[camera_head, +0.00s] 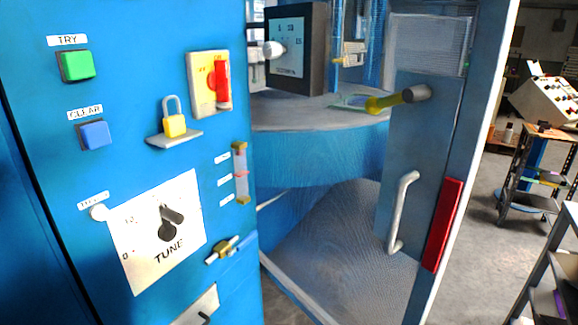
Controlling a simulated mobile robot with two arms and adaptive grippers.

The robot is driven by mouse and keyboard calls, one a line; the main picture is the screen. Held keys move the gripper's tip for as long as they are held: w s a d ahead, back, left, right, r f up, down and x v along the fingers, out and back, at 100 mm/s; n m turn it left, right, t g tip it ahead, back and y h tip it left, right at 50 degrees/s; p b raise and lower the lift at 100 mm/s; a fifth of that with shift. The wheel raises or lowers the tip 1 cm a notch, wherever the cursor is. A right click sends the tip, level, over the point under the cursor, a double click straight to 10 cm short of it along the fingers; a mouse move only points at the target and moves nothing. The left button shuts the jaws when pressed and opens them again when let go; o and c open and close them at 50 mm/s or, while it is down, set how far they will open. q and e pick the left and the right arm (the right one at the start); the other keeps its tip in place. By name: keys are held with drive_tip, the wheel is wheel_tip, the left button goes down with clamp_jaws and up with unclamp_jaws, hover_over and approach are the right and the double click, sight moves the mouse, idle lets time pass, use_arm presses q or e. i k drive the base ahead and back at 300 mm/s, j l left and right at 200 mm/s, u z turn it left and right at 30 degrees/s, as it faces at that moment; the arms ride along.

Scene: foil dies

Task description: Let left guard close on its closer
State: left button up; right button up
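A grey-blue door-like panel (411,153) with a clear upper pane stands at the right of the machine opening. It carries a pale upright bar handle (402,212) and, higher up, a yellow and dark grey cylinder (398,98). A red strip (442,225) runs on the frame beside it. The panel looks like a guard, but I cannot tell whether it is the left one. It appears to stand at an angle to the blue front, with the opening beside it uncovered. I cannot make out a closer for certain. Neither gripper is in view.
The blue cabinet front (140,165) fills the left, with a green button (77,65), blue button (95,134), yellow padlock (174,125), red switch (222,82) and tune dial (168,232). A dark-framed display (297,50) hangs inside. Shelving (540,170) stands at right beyond clear floor.

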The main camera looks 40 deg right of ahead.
sight(435, 150)
drive_tip(key=i+j, duration=0.1)
drive_tip(key=i+j+z, duration=0.2)
drive_tip(key=z, duration=0.2)
drive_tip(key=i+j+z, duration=0.4)
drive_tip(key=k+l+z, duration=0.1)
drive_tip(key=z, duration=1.35)
